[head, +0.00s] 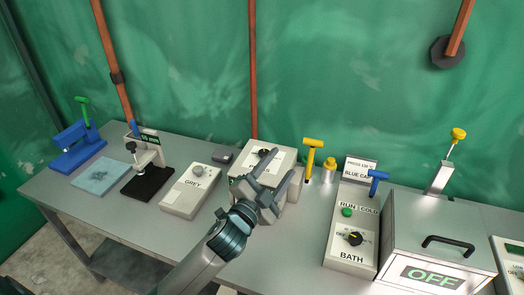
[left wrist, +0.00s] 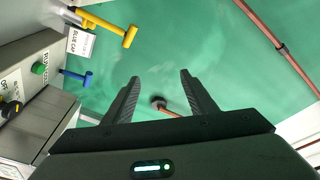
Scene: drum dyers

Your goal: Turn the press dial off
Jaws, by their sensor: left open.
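The press box (head: 240,170) is a pale box on the bench, with a dark dial (head: 263,153) near the top of its face. Its label is partly hidden behind my left gripper (head: 284,166), so I cannot read the dial's setting. The left gripper is open and empty, in front of and over the box's right part in the head view; contact cannot be told. In the left wrist view the open fingers (left wrist: 160,77) have nothing between them, and the press dial does not show. My right gripper is in neither view.
Right of the press stand a yellow-handled lever (head: 313,150), the bath panel (head: 349,245) with its own dial, and a box marked OFF (head: 438,240). Left are a grey unit (head: 188,194), a small stand press (head: 147,165) and a blue device (head: 75,145). A green wall stands behind.

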